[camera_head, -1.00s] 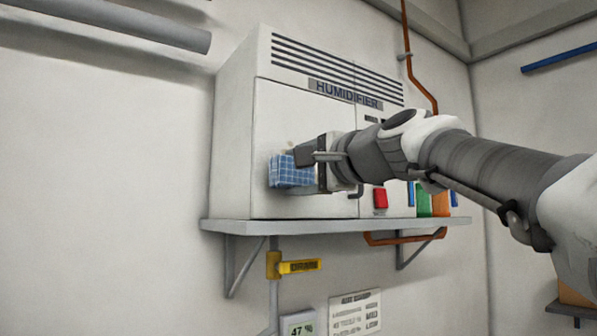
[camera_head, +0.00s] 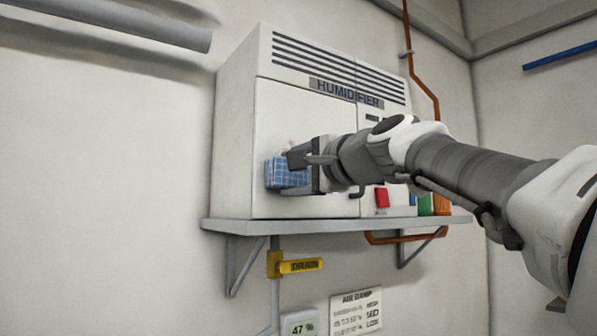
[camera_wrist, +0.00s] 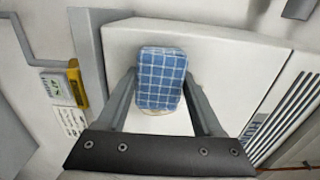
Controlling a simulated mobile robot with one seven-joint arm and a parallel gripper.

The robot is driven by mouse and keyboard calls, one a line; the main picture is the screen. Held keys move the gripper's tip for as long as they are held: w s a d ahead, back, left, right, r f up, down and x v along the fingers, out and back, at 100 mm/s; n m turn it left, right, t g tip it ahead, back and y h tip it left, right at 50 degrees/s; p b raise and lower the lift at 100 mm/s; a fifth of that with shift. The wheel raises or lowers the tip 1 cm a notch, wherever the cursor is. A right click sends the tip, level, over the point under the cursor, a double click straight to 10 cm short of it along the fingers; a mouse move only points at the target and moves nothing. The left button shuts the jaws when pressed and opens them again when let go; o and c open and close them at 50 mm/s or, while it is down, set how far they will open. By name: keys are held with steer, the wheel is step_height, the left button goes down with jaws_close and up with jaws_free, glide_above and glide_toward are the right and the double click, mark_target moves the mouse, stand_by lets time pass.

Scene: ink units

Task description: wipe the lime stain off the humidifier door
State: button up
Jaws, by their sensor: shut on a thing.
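The humidifier (camera_head: 236,150) is a white cabinet on a wall shelf, with its pale door (camera_head: 305,105) facing me. My gripper (camera_head: 300,168) is shut on a blue checked cloth pad (camera_head: 280,173) at the lower left part of the door. In the wrist view, the pad (camera_wrist: 160,70) sits between the two fingers of my gripper (camera_wrist: 160,88), with the door behind it. A small beige patch, seemingly the lime stain (camera_head: 291,147), shows just above the pad. A tan edge also shows beside the pad in the wrist view (camera_wrist: 152,111). The pad hides the door surface behind it.
The grey shelf (camera_head: 280,226) runs under the cabinet. Below it are a yellow drain handle (camera_head: 300,265), a humidity display (camera_head: 299,325) and a wall chart (camera_head: 356,310). Red (camera_head: 382,197), green and orange items show at right, partly behind my arm.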

mark_target(309, 174)
steer(key=shift+w+d, duration=0.45)
steer(key=shift+d, duration=0.3)
steer(key=shift+w+d, duration=0.45)
steer(key=shift+d, duration=0.25)
steer(key=shift+w+d, duration=1.95)
steer(key=shift+d, duration=0.75)
steer(key=shift+s+a+r+p, duration=0.3)
steer(key=shift+s+a, duration=0.65)
steer(key=shift+a, duration=0.45)
steer(key=shift+s+a+r+p, duration=0.25)
steer(key=shift+s+a, duration=0.7)
steer(key=shift+a, duration=0.5)
steer(key=shift+s+a+r+p, duration=0.2)
steer(key=shift+s+a+r, duration=0.15)
steer(key=shift+s+a, duration=0.85)
steer(key=shift+w+a+r+p, duration=0.1)
steer(key=shift+w+r+p, duration=0.05)
steer(key=shift+r+p, duration=0.3)
steer(key=shift+w+a+r+p, duration=0.1)
steer(key=shift+w+r+p, duration=0.05)
steer(key=shift+r+p, duration=0.3)
steer(key=shift+w+d+f, duration=0.15)
steer(key=shift+w+d, duration=0.15)
steer(key=shift+d, duration=0.2)
steer(key=w+d, duration=0.5)
steer(key=d, duration=0.2)
steer(key=shift+d, duration=0.25)
